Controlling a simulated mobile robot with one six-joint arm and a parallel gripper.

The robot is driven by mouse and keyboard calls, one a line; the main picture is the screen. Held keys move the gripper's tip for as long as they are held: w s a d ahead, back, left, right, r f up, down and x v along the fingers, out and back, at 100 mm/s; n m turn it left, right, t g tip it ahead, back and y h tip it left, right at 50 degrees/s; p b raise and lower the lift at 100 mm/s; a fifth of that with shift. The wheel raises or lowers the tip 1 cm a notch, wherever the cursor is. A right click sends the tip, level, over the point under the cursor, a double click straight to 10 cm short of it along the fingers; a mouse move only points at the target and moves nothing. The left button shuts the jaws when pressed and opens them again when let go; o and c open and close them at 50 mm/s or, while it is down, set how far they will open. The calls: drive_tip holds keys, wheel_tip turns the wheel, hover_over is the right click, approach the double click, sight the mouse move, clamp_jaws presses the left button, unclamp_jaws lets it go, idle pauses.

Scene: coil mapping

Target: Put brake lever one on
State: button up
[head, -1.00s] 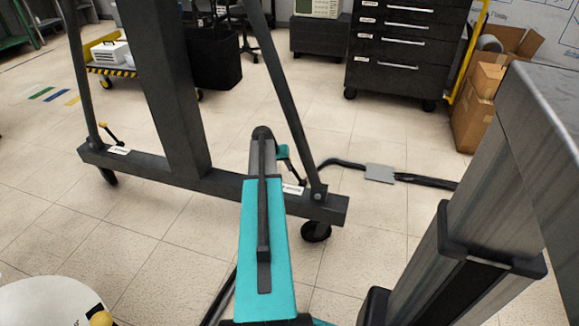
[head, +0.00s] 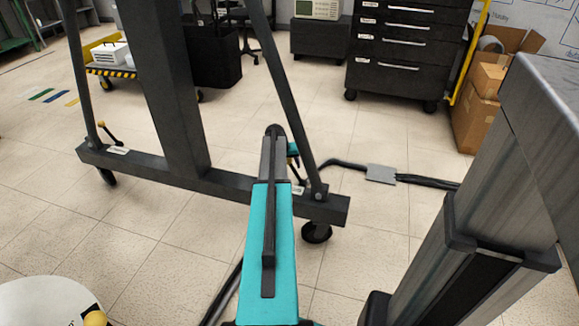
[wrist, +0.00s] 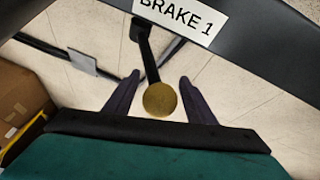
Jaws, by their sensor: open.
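Brake lever one is a dark stem with a round brass-coloured knob (wrist: 160,99), under the label "BRAKE 1" (wrist: 180,15) on the frame's dark beam in the wrist view. My gripper (wrist: 160,76) is open, with one dark finger on each side of the lever. The knob shows between the fingers, with gaps on both sides. In the head view the lever is small and partly hidden by my teal arm, by the right end of the beam (head: 235,186). I cannot tell the knob's depth relative to the fingertips.
A second lever (head: 108,133) with a yellow knob stands at the beam's left end. A slanted strut (head: 290,100) rises close to my gripper. A cable with a grey plate (head: 381,173) lies on the floor at right. Cardboard boxes (head: 478,115) stand at the far right.

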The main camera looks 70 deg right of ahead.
drive_tip(key=shift+d+f, duration=0.1)
clamp_jaws()
drive_tip(key=shift+s+r+p, duration=0.45)
drive_tip(key=shift+s+p, duration=0.25)
drive_tip(key=shift+p, duration=0.05)
unclamp_jaws()
drive_tip(key=shift+p+v, duration=0.4)
drive_tip(key=shift+v, duration=0.4)
drive_tip(key=shift+w+a+f+p, duration=0.1)
drive_tip(key=shift+w+a+p, duration=0.25)
drive_tip(key=shift+a, duration=1.6)
drive_tip(key=shift+w+a+p, duration=0.3)
drive_tip(key=shift+w+a, duration=0.05)
drive_tip(key=shift+a, duration=1.55)
drive_tip(key=shift+w+a+f+p, duration=0.1)
drive_tip(key=shift+w+a+p, duration=0.25)
drive_tip(key=shift+a, duration=1.6)
